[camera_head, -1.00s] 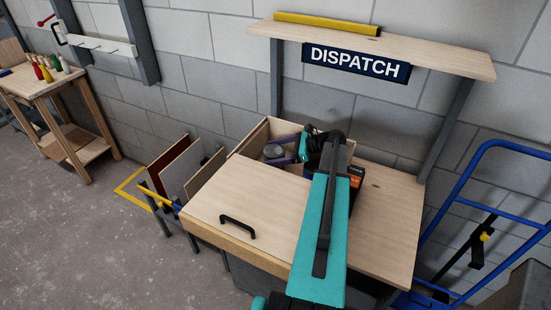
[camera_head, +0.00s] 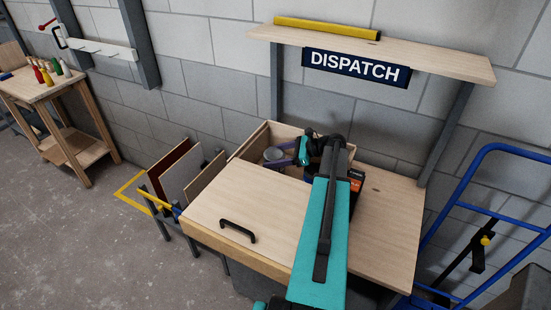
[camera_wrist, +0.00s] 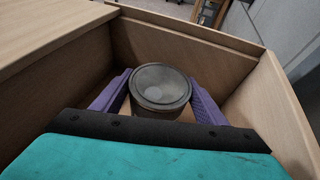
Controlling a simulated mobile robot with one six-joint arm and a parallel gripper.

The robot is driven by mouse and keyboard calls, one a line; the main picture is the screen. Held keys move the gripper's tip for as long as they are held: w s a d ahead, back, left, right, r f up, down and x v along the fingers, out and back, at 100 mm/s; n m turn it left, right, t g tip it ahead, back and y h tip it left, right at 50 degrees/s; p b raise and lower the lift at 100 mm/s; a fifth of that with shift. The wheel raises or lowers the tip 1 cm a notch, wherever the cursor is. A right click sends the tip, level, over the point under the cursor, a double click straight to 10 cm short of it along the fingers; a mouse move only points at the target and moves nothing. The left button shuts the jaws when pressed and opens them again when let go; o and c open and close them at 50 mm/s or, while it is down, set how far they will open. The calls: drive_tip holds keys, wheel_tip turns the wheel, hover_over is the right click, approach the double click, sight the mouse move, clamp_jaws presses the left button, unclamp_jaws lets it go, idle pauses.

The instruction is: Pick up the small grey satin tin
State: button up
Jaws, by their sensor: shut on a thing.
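The small grey satin tin (camera_wrist: 160,88) is round with a lid and sits between the purple fingers of my gripper (camera_wrist: 160,96) in the wrist view. My gripper is shut on it, one finger at each side. In the head view the tin (camera_head: 273,154) shows at the left of my gripper (camera_head: 285,154), inside the open wooden box section (camera_head: 250,140) at the back of the bench. The tin's underside is hidden, so I cannot tell whether it touches the box floor.
Wooden box walls (camera_wrist: 190,48) stand close around my gripper. An orange and black thing (camera_head: 356,180) is right of my arm. A shelf (camera_head: 440,62) with a DISPATCH sign hangs above.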

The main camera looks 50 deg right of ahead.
drive_tip(key=shift+r, duration=0.15)
drive_tip(key=shift+r+b, duration=1.55)
drive_tip(key=shift+r, duration=3.35)
